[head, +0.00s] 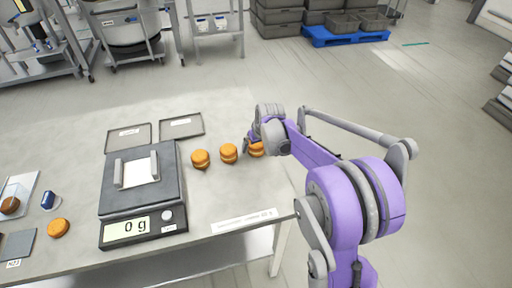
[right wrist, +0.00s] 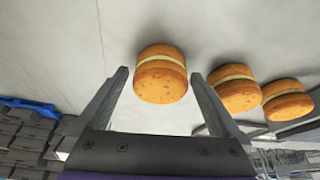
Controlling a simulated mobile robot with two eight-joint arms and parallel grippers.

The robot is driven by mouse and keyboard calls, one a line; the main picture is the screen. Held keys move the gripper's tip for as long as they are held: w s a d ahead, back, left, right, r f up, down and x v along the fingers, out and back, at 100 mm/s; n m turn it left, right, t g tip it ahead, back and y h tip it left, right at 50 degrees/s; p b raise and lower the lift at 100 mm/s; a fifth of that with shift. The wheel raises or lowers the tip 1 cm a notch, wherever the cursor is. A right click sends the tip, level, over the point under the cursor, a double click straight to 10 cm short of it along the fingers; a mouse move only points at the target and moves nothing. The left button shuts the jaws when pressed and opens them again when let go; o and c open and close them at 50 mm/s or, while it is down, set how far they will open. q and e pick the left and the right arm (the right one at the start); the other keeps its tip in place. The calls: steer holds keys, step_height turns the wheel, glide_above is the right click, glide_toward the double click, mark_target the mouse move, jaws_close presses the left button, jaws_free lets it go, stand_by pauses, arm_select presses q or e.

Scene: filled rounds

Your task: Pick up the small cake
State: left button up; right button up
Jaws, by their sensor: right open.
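Three orange-brown filled cakes stand in a row right of the scale: a left one (head: 200,158), a middle one (head: 228,152) and a right one (head: 257,150), partly hidden by my arm. I cannot tell which is the small one; they look close in size. My right gripper (head: 251,141) is open at the right cake. In the right wrist view, this cake (right wrist: 161,80) lies ahead between the open fingers (right wrist: 159,73), with a gap on each side. The other two cakes (right wrist: 236,92) (right wrist: 287,102) stand outside the right-hand finger. My left gripper is out of view.
A scale (head: 143,231) reading 0 g carries a pale plate between two grey bars. Two labelled dark trays (head: 182,126) (head: 127,137) lie behind it. Another cake (head: 58,228) and a blue item (head: 49,200) are at left. A printed strip (head: 244,222) lies along the front edge.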

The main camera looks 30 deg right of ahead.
steer(key=c, duration=0.8)
steer(key=shift+o, duration=0.2)
steer(key=shift+r, duration=0.15)
